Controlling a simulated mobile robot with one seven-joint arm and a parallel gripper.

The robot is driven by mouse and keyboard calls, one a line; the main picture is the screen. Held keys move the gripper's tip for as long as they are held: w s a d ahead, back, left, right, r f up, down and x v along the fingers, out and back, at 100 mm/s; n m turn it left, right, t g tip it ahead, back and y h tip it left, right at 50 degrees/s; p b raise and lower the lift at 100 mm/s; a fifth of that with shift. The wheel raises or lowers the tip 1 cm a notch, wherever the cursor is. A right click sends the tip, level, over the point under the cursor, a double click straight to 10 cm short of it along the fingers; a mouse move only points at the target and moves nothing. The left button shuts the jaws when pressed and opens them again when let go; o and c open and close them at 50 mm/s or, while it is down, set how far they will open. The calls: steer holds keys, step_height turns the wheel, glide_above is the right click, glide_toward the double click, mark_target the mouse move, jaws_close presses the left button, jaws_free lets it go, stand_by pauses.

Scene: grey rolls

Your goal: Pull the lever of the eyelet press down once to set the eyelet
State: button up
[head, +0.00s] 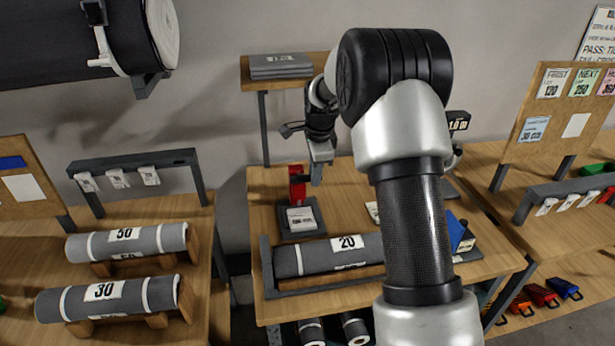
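A red upright body (297,186), which looks like the eyelet press, stands on the table behind the grey roll. A dark flat base (314,219) lies in front of it with a white tag (300,218) on top. I cannot make out the lever; it may be hidden by my gripper or too small to see. My gripper (317,177) points down just right of the red body's top, very close to it. Contact cannot be judged. The fingers are small and seen edge-on, so open or shut does not show.
A grey roll marked 20 (310,260) lies along the table's front. My arm covers the table's right half, where a blue object (456,232) shows. A shelf (263,86) with a grey stack stands behind. Rolls marked 50 (110,241) and 30 (95,298) lie on the left table.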

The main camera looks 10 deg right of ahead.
steer(key=shift+s+f+b, duration=0.4)
steer(key=shift+f+b, duration=0.3)
steer(key=shift+f, duration=0.2)
steer(key=shift+s+f+b, duration=0.35)
steer(key=shift+f+b, duration=0.3)
steer(key=shift+f, duration=0.15)
steer(key=shift+s+f+b, duration=0.2)
steer(key=shift+f+b, duration=0.4)
steer(key=shift+f, duration=0.2)
